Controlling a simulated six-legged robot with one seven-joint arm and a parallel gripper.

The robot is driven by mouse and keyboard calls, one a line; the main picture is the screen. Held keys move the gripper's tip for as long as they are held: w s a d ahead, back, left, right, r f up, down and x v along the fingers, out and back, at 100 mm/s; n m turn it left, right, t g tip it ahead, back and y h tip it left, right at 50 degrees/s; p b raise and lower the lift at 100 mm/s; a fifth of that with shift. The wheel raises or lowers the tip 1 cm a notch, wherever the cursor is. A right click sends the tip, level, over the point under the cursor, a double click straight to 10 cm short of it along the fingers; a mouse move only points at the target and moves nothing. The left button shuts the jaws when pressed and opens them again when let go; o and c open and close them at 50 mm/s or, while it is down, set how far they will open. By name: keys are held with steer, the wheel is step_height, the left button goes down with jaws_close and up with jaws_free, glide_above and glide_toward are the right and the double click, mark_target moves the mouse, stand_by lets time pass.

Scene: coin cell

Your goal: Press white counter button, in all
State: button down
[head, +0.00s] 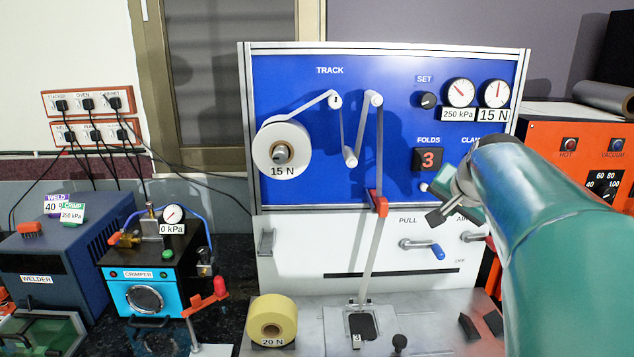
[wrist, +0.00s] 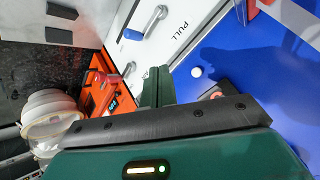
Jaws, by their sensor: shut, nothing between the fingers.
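The white counter button (head: 423,187) is a small round knob on the blue panel, below the FOLDS counter (head: 428,159), which shows a red 3. My gripper (head: 436,217) is shut and empty, just below and right of the button in the head view. In the wrist view the button (wrist: 196,72) shows as a white dot on the blue panel, to the right of my closed fingers (wrist: 157,86). My fingers look apart from the button. The counter is mostly hidden behind my gripper body in the wrist view.
A red clip (head: 378,203) on the strip hangs left of my gripper. The PULL handle (head: 437,252) with a blue grip sits below it. A yellow roll (head: 272,318) stands on the metal bench at the front left. An orange machine (head: 570,135) stands at the right.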

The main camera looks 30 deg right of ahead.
steer(key=w+d, duration=0.3)
steer(key=w, duration=0.3)
steer(key=shift+w+d, duration=0.35)
steer(key=shift+d, duration=0.05)
steer(key=shift+w+d, duration=0.1)
stand_by(1.6)
steer(key=shift+w+d, duration=0.15)
steer(key=shift+w, duration=0.1)
steer(key=shift+w+d, duration=0.25)
steer(key=shift+w, duration=0.2)
stand_by(0.8)
steer(key=shift+s+a, duration=0.5)
steer(key=shift+s, duration=0.3)
steer(key=s, duration=0.1)
steer(key=s+a, duration=0.1)
steer(key=s, duration=0.1)
steer(key=s+a, duration=0.1)
steer(key=shift+s+a, duration=0.15)
steer(key=shift+a, duration=0.1)
stand_by(0.4)
